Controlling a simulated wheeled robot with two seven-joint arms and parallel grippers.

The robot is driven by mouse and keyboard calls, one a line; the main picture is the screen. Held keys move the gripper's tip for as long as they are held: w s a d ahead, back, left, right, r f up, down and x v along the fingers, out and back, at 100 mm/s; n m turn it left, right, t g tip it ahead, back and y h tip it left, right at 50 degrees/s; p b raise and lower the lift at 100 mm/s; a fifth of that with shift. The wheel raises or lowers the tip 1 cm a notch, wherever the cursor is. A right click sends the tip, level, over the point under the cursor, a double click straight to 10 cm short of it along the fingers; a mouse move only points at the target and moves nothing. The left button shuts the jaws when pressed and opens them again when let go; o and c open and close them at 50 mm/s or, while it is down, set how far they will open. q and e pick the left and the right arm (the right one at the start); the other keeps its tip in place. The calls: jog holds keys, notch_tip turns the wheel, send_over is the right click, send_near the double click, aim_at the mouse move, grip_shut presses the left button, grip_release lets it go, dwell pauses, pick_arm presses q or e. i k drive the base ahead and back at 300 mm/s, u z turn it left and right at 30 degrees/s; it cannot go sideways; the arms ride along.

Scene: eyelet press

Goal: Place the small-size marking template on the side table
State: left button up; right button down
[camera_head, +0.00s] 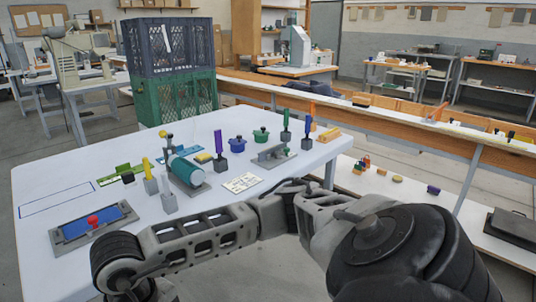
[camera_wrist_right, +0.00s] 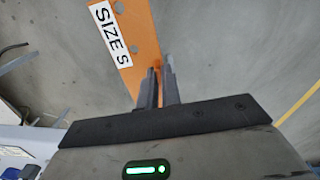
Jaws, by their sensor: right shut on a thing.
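An orange marking template (camera_wrist_right: 139,42) with a white "SIZE S" label (camera_wrist_right: 109,34) shows in the right wrist view. My right gripper (camera_wrist_right: 160,70) is shut on its lower edge and holds it with the grey floor behind it. Neither the template nor the right gripper's fingers can be made out in the head view. A white work table (camera_head: 50,190) fills the left of the head view, and a long white bench (camera_head: 390,128) runs along the right. I cannot tell which surface is the side table. My left gripper is not in view.
The work table carries a blue-topped plate with a red knob (camera_head: 92,221), a teal cylinder (camera_head: 186,170), several coloured-handled tools, blue and green pots (camera_head: 237,145) and a white card (camera_head: 242,183). Stacked crates (camera_head: 172,100) stand behind it. Bare tabletop shows at the left.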

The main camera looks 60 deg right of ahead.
aim_at(264, 121)
jog(key=u, duration=0.3)
jog(key=k, duration=0.4)
jog(key=u, duration=0.3)
jog(key=i, duration=2.4)
jog(key=z, duration=0.6)
jog(key=i, duration=2.3)
jog(key=z, duration=0.65)
jog(key=i, duration=2.25)
jog(key=z, duration=1.3)
jog(key=i, duration=2)
jog(key=z, duration=2.2)
jog(key=i, duration=2)
jog(key=z, duration=0.65)
